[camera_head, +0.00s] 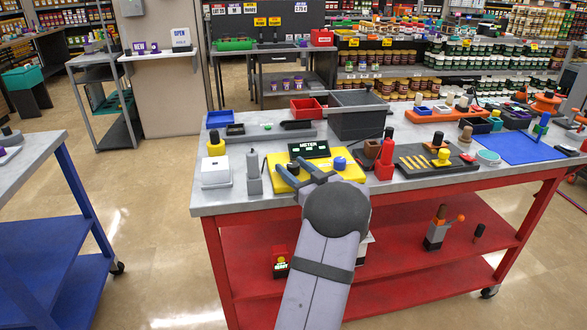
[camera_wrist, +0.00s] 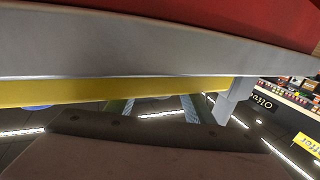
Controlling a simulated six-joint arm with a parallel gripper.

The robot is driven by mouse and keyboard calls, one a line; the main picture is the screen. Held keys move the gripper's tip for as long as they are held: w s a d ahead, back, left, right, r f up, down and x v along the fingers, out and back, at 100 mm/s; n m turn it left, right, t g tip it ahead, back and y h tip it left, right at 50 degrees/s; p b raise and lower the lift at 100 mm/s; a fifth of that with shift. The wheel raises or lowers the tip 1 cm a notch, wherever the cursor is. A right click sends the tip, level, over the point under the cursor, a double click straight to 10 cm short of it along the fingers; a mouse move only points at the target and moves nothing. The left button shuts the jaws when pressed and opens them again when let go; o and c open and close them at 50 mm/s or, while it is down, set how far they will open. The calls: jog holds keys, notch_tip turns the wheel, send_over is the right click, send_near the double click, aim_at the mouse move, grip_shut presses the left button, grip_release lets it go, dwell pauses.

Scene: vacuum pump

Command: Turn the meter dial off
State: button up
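The yellow meter (camera_head: 283,181) lies on the grey workbench top near its front edge, with a black display (camera_head: 308,149) labelled METER at its back. A round blue dial (camera_head: 339,163) sits on its right part. My gripper (camera_head: 318,171) is over the front middle of the meter, left of the dial, with its fingers spread and nothing seen between them. In the wrist view, the gripper (camera_wrist: 154,106) shows two separated fingers near the meter's yellow edge (camera_wrist: 60,94). Contact with the meter cannot be told. My wrist hides part of the meter's front.
A grey and white box (camera_head: 216,173) and a grey bottle (camera_head: 254,173) stand left of the meter. A red bottle (camera_head: 385,158) and a dark tray (camera_head: 452,168) are close on the right. A grey bin (camera_head: 358,120) stands behind.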

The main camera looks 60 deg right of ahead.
aim_at(297, 170)
jog(key=shift+b+v, duration=0.45)
jog(key=shift+v, duration=3.2)
